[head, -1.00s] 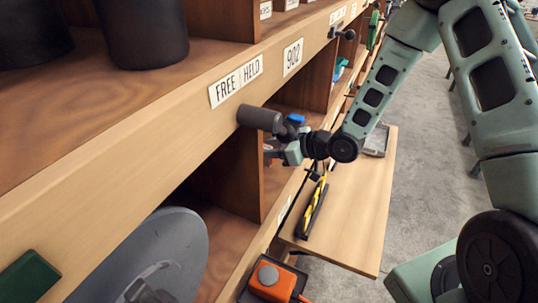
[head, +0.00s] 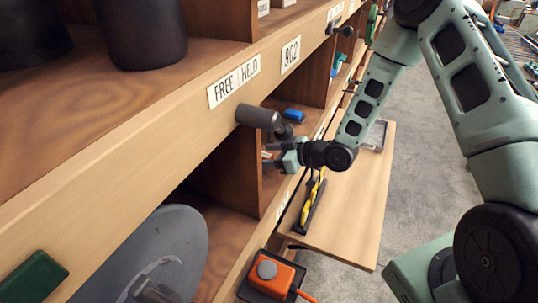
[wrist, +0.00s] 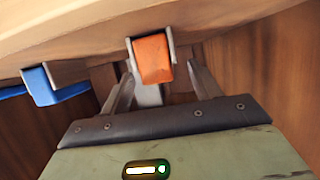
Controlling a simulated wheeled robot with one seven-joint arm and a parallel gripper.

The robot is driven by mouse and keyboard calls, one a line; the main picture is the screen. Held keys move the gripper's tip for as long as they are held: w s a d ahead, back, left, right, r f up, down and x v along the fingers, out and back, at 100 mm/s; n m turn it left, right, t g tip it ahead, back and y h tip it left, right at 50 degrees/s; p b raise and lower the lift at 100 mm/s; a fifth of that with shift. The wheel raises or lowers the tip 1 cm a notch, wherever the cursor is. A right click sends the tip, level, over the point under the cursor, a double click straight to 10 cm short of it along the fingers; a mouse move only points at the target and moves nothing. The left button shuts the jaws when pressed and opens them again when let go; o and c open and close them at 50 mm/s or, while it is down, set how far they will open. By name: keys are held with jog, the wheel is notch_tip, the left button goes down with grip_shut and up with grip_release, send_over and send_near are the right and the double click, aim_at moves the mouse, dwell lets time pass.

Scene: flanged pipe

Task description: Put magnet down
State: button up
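My gripper (head: 270,157) is at the mouth of a compartment under the long shelf board. In the wrist view its two fingers (wrist: 160,75) stand apart. An orange block (wrist: 153,58) with pale grey side pieces shows between and just beyond the fingertips, against a wooden surface. Gaps show beside it, so it does not look gripped. It is only a small orange-red patch in the head view. I cannot tell for sure whether it is the magnet. A blue piece (wrist: 58,84) with a similar grey part is to its left, and a blue item (head: 293,116) lies in the compartment behind my gripper.
A dark grey cylinder (head: 258,117) juts from the shelf board just above my gripper. A lower wooden ledge (head: 345,215) carries a yellow-and-black tool (head: 312,200). An orange box with a grey button (head: 272,277) and a large grey disc (head: 150,255) are nearer.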

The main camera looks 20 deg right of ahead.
jog(key=shift+r, duration=0.25)
jog(key=b+v, duration=0.3)
jog(key=v, duration=0.9)
jog(key=shift+f, duration=0.1)
